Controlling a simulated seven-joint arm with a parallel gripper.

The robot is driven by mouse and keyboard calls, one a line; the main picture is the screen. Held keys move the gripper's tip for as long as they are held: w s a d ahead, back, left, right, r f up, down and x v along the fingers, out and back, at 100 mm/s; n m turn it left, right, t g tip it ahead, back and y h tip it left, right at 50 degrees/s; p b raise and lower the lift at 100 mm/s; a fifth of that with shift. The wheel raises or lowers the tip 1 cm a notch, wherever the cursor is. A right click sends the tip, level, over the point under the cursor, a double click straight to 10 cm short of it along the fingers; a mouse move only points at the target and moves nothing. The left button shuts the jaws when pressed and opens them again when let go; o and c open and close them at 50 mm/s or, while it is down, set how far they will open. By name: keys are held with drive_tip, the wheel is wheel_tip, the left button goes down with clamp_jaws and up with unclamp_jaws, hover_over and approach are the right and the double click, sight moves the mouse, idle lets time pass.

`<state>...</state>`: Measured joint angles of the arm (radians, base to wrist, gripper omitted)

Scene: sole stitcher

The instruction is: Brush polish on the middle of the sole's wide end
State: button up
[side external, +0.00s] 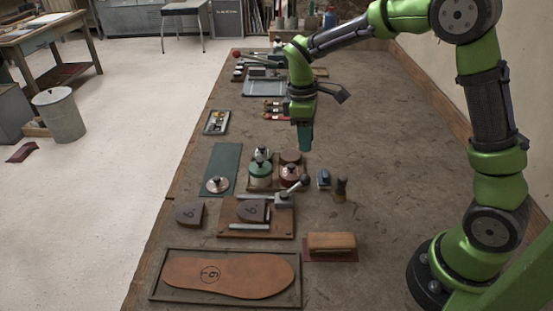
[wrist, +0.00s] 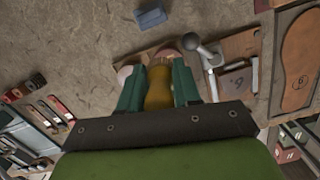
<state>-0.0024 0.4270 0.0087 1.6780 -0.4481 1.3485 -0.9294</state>
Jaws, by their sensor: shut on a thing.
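The brown sole (side external: 235,277) lies flat in a dark-framed tray (side external: 156,286) at the front of the bench, its wider end to the right. It bears a circled mark left of its middle. Part of it also shows at the upper right of the wrist view (wrist: 298,62). My gripper (side external: 304,148) is above the bench behind the jars, well away from the sole, fingers pointing down. In the wrist view its green fingers are shut on an amber handle-like piece (wrist: 158,88), probably a brush; its far end is hard to make out. Lidded jars, green (side external: 260,175) and red (side external: 289,174), stand below and nearer the camera.
A lever clamp board (side external: 255,229) holds a dark piece between jars and sole tray. A blue block (side external: 323,179), a small upright brush-like item (side external: 341,189) and a wooden block (side external: 331,242) stand to the right. A rack of red-marked tools lies behind.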

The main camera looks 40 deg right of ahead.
hover_over(293, 155)
drive_tip(key=f, duration=0.1)
drive_tip(key=shift+w+a+f, duration=0.1)
drive_tip(key=shift+f, duration=1.45)
drive_tip(key=shift+w+f, duration=0.1)
drive_tip(key=shift+f, duration=1.45)
drive_tip(key=shift+f, duration=0.6)
drive_tip(key=shift+r, duration=0.1)
wheel_tip(293, 155, up, 7)
idle(0.3)
idle(0.4)
